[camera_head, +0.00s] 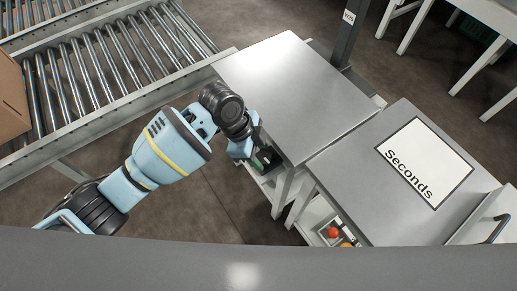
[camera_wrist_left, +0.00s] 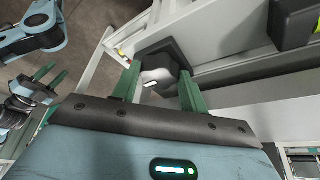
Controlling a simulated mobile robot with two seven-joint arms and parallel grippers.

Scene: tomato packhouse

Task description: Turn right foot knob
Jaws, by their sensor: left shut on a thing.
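My left gripper (camera_head: 264,160) reaches down beside the front edge of the grey-topped bench (camera_head: 290,85). In the left wrist view, the green fingers of my left gripper (camera_wrist_left: 160,92) are shut on a pale grey-white knob (camera_wrist_left: 157,78). The knob sits against a dark square block (camera_wrist_left: 163,48) on the white frame. The fingers and wrist hide part of the knob, and its turn angle cannot be read. My right gripper (camera_wrist_left: 50,76) shows small at the left of the wrist view, its two green fingers apart with nothing seen between them.
A roller conveyor (camera_head: 100,70) with a cardboard box (camera_head: 10,98) is at the left. A second bench with a "Seconds" sign (camera_head: 424,162) is at the right. A dark post (camera_head: 347,35) stands behind the bench.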

